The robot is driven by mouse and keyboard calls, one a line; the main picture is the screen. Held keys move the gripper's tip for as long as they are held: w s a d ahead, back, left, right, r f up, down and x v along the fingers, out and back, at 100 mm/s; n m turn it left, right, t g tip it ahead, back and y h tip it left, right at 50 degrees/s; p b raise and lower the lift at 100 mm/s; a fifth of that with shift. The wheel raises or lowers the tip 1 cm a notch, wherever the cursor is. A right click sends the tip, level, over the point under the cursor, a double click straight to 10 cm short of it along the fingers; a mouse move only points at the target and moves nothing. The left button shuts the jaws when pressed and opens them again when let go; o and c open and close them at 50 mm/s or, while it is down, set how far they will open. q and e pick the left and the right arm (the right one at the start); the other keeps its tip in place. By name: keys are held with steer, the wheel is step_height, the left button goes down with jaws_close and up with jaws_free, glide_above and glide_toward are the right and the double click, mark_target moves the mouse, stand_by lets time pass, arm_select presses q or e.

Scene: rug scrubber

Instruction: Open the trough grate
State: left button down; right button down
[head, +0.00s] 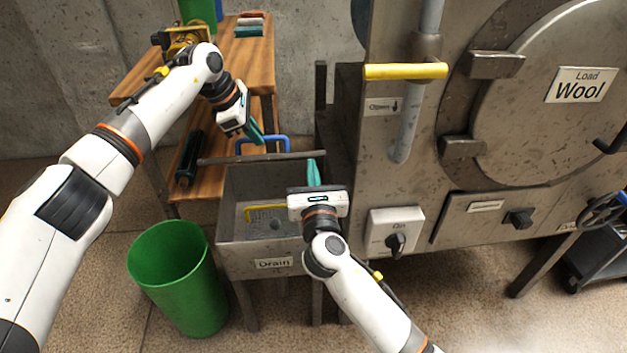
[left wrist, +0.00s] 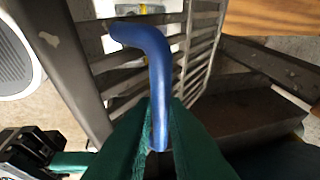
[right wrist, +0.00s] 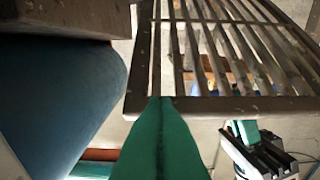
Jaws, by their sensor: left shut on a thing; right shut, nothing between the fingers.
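The metal trough (head: 228,243), labelled Drain, is uncovered at the front, with its inside visible. Its slatted grate (head: 285,157) is raised and seen nearly edge-on in the head view; its slats show in the right wrist view (right wrist: 225,60). My left gripper (head: 257,135) is shut on the grate's blue handle (head: 276,138), which also shows in the left wrist view (left wrist: 150,45). My right gripper (head: 312,172) is shut and empty. Its teal fingertips are at the grate's edge bar in the right wrist view (right wrist: 165,98); I cannot tell whether they touch it.
A yellow handle (head: 262,207) shows inside the trough. A green bin (head: 175,280) stands at the trough's front left. A wooden shelf unit (head: 255,62) is behind left. The metal machine (head: 400,190) with a yellow lever handle (head: 405,71) stands close on the right.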

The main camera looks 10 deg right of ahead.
arm_select(q)
steer(key=shift+w+a+f, duration=0.1)
steer(key=shift+a+f, duration=0.1)
steer(key=shift+f, duration=0.25)
arm_select(e)
steer(key=shift+w+r, duration=0.45)
steer(key=shift+r, duration=0.25)
arm_select(q)
steer(key=shift+d, duration=0.15)
arm_select(e)
steer(key=shift+w+d+r, duration=0.1)
steer(key=shift+w+d, duration=0.05)
arm_select(q)
steer(key=c, duration=1.5)
jaws_free()
steer(key=shift+f, duration=0.15)
arm_select(e)
steer(key=shift+w, duration=0.1)
arm_select(q)
steer(key=shift+o, duration=0.2)
arm_select(e)
steer(key=shift+f, duration=0.2)
